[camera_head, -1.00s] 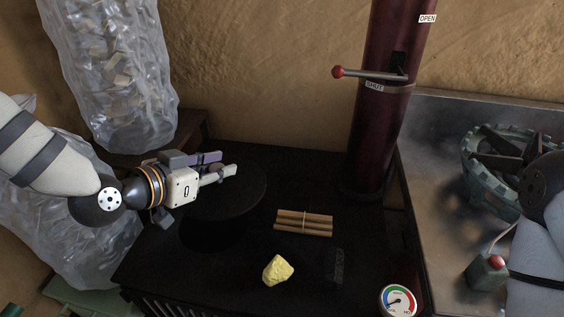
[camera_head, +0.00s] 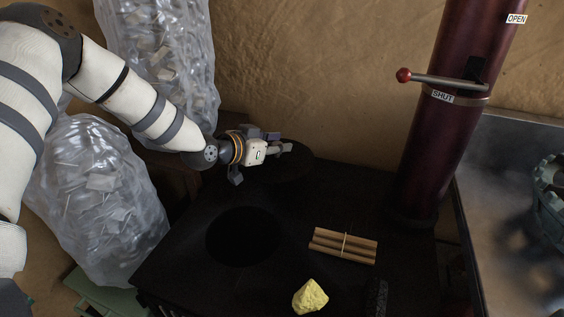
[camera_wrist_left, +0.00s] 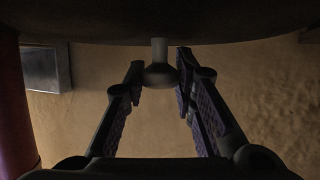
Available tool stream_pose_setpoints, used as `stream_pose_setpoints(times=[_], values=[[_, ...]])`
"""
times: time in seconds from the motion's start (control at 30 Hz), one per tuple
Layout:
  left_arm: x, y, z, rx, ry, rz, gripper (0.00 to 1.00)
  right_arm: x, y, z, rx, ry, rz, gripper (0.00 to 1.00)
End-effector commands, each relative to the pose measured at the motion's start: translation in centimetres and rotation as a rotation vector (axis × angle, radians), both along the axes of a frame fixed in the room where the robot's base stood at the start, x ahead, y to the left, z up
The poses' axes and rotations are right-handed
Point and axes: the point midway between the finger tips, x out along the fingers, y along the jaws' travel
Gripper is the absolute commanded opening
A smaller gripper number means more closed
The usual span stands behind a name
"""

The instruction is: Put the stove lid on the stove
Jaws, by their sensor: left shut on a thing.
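The black stove (camera_head: 200,272) has a round dark opening (camera_head: 243,237) in its top, fully uncovered. The stove lid (camera_head: 298,165), a dark round disc, is behind and to the right of the opening, near the back wall. My left gripper (camera_head: 284,148) is at the lid and shut on its knob. In the left wrist view, the knob (camera_wrist_left: 160,74) sits between the fingertips and the lid's dark underside or face (camera_wrist_left: 160,22) fills the top edge. Whether the lid touches the stove top is hard to tell. My right gripper is not in view.
A bundle of sticks (camera_head: 343,246) and a yellow lump (camera_head: 310,297) lie on the stove, right of the opening. A dark red flue pipe (camera_head: 440,140) with a red-knobbed lever (camera_head: 404,75) stands at the back right. Clear bags (camera_head: 100,200) stand at left.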

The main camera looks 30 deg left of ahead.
Motion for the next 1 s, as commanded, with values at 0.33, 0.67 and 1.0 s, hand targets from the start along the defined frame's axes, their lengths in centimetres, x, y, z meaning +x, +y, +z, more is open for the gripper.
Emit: stream_pose_setpoints(times=[0.33, 0.67, 1.0], values=[[2.0, 1.4, -3.6, 0.0, -0.004, -0.001, 0.0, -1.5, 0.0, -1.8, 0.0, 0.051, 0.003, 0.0], [2.0, 1.3, -5.2, 0.0, -0.013, -0.001, 0.0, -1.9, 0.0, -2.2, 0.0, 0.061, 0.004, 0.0], [1.9, 1.3, -5.7, 0.0, -0.006, -0.001, 0.45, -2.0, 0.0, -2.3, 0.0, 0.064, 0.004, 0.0]])
